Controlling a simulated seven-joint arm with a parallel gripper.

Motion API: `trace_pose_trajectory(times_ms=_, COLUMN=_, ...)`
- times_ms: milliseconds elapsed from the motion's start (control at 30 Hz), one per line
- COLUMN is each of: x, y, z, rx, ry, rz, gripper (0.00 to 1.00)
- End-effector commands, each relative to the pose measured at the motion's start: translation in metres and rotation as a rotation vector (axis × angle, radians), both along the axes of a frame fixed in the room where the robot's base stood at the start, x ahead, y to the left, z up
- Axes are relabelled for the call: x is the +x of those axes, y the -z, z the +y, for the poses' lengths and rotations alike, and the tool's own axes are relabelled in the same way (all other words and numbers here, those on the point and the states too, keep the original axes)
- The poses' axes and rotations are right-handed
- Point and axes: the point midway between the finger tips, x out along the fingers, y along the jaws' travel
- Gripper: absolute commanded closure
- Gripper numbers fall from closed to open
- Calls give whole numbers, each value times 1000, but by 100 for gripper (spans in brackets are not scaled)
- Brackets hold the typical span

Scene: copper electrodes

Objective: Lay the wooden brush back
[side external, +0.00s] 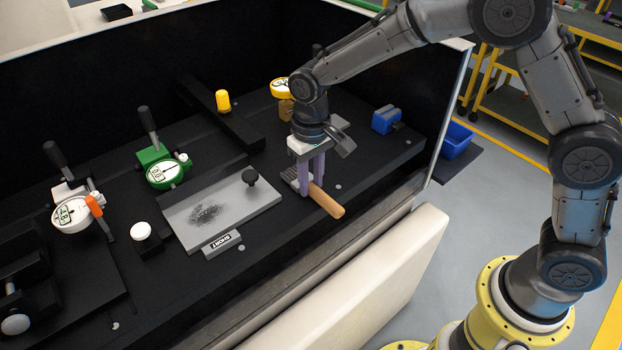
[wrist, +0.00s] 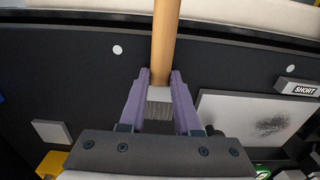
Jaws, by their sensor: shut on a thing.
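The wooden brush (side external: 327,202) has a light wooden handle that points toward the bench's front edge in the side view. In the wrist view its handle (wrist: 165,45) runs up from between the fingers, with a pale ferrule and grey bristles below. My gripper (side external: 311,188) points down and is shut on the brush near the ferrule. The purple fingers (wrist: 160,85) stand on either side of it in the wrist view. The brush is at or just above the dark bench top; I cannot tell whether it touches. The bristle end is partly hidden by the fingers in the side view.
A grey plate (side external: 235,202) with dark powder, a black knob and a SHORT label lies left of my gripper. A green gauge (side external: 163,168), a white gauge (side external: 72,214) and a white knob (side external: 141,231) stand further left. A blue block (side external: 386,119) sits to the right.

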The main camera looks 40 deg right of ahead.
Motion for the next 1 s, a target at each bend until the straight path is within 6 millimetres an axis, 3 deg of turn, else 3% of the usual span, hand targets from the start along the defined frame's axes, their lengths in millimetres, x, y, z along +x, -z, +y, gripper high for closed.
trace_pose_trajectory(times_ms=333, x=0, y=3, z=0, rx=0, ry=0, rz=-1, gripper=100)
trace_pose_trajectory(times_ms=367, x=0, y=3, z=0, rx=0, ry=0, rz=-1, gripper=65)
trace_pose_trajectory(times_ms=500, x=0, y=2, z=0, rx=0, ry=0, rz=-1, gripper=40)
trace_pose_trajectory(times_ms=833, x=0, y=1, z=0, rx=1, ry=0, rz=-2, gripper=39)
trace_pose_trajectory(times_ms=1000, x=1, y=-17, z=0, rx=2, ry=0, rz=-6, gripper=39)
